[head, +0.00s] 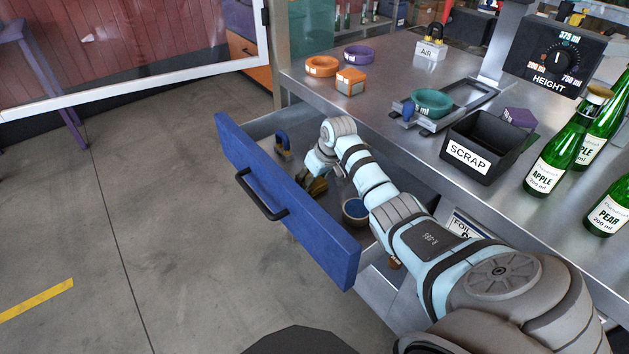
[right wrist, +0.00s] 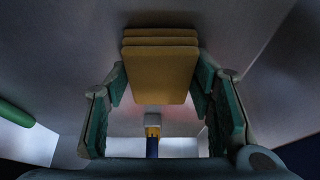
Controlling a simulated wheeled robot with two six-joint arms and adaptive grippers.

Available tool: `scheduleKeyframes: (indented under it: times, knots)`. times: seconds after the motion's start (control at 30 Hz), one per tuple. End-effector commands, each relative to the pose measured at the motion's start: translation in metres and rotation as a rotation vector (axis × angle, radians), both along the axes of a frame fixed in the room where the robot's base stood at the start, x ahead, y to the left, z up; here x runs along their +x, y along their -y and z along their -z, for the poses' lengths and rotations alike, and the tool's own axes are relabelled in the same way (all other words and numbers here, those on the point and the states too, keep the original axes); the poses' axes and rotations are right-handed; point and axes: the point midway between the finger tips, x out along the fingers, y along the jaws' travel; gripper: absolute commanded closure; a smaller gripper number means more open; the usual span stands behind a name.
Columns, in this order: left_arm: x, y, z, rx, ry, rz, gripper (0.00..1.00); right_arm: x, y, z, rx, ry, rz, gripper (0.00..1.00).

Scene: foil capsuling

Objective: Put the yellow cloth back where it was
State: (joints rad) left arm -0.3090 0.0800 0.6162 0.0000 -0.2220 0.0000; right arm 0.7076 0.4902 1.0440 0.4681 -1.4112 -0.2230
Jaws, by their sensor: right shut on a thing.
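The yellow cloth (right wrist: 160,72) is folded in layers and sits between the two teal-padded fingers of my right gripper (right wrist: 163,100), which is shut on it. In the head view the cloth (head: 318,187) shows only in part, low inside the open drawer (head: 290,208) with the blue front. My right arm reaches over the drawer from the right, and its wrist hides most of the gripper there. I cannot tell whether the cloth touches the drawer floor. My left gripper is in neither view.
The drawer also holds a blue-lined bowl (head: 355,209) right of the cloth and a small blue and yellow item (head: 283,146) toward the far end. The steel bench (head: 400,75) above carries a scrap bin (head: 481,150), green bottles (head: 548,155) and colored rings.

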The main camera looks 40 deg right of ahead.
Motion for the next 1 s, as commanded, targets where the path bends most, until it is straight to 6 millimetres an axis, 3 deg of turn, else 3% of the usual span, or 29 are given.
scheduleKeyframes:
  times: [0.17,0.2,0.3,0.67,0.77,1.0]
  knots:
    - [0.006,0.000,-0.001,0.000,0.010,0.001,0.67,0.000,0.001,-0.001,-0.001,0.000,0.001,0.77]
    - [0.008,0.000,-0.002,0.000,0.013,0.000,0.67,0.000,0.001,-0.001,-0.001,0.001,0.001,0.46]
    - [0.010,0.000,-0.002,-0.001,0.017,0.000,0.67,0.000,0.001,-0.002,-0.001,0.001,0.001,0.31]
    - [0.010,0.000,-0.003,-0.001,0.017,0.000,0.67,-0.001,0.001,-0.006,-0.001,0.001,0.001,0.31]
    - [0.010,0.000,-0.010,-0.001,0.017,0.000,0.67,-0.005,0.002,-0.019,-0.002,0.003,0.002,0.31]
    - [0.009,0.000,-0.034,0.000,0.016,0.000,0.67,-0.029,0.002,-0.078,-0.003,0.004,0.001,0.31]
